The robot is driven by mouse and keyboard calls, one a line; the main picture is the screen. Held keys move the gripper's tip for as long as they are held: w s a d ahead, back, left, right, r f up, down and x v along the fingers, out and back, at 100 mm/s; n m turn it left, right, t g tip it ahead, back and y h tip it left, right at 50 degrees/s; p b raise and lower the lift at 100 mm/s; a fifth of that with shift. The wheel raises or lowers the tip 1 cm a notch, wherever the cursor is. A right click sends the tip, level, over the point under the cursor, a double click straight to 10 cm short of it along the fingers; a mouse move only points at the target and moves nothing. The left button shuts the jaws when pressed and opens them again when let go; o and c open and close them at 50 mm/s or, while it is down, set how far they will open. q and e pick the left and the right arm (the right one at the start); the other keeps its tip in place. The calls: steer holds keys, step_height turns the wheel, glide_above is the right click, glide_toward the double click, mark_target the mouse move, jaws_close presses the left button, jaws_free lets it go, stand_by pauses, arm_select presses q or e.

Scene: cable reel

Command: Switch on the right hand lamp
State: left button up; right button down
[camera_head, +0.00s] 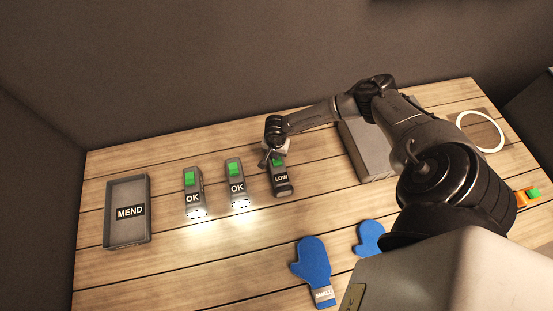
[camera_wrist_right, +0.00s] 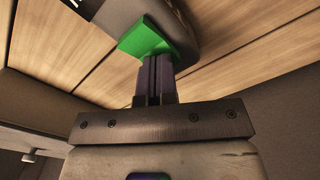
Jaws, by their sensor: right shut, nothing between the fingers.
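The right hand lamp (camera_head: 282,187) is a dark grey torch with a green switch and a "LOW" label, lying on the wooden table. Its front end shows no glow in the head view. My right gripper (camera_head: 270,160) is over its switch end, partly covering it. In the right wrist view my shut fingers (camera_wrist_right: 155,80) are empty and their tips are at the green switch (camera_wrist_right: 146,38), seemingly touching it. Two other lamps marked "OK", the left one (camera_head: 194,200) and the middle one (camera_head: 236,192), are lit. My left gripper is not in view.
A grey tray (camera_head: 127,237) marked "MEND" is at the left. A grey box (camera_head: 362,160) stands right of the lamps. Blue mitts (camera_head: 312,262) lie in front, one labelled "SMALL". A white ring (camera_head: 503,140) and an orange and green item (camera_head: 527,197) are at the right.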

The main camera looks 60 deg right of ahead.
steer(key=shift+r, duration=0.15)
step_height(320, 180, up, 5)
steer(key=p, duration=0.4)
steer(key=shift+r+p, duration=0.8)
steer(key=shift+r, duration=0.05)
